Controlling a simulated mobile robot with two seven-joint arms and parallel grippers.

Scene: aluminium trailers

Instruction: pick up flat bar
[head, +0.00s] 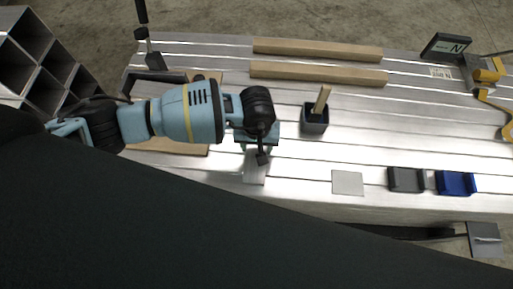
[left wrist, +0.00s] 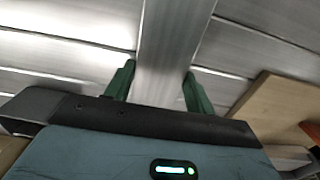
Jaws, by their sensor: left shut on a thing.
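The flat bar (head: 255,168) is a short strip of bare metal at the near side of the slatted metal table, below my left gripper in the head view. My left gripper (head: 262,152) is over its far part and hides some of it. In the left wrist view the flat bar (left wrist: 168,55) runs between the two green fingers of the left gripper (left wrist: 158,88), which is shut on it. I cannot tell whether the bar still touches the table. My right gripper does not show.
The metal table (head: 300,150) bears two wooden strips (head: 318,48), a dark cup with a wooden stick (head: 315,118), a light square plate (head: 347,183), a grey block (head: 406,180) and a blue block (head: 456,183). A wooden board (left wrist: 280,100) lies beside the gripper. Square tubes (head: 28,35) stand left.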

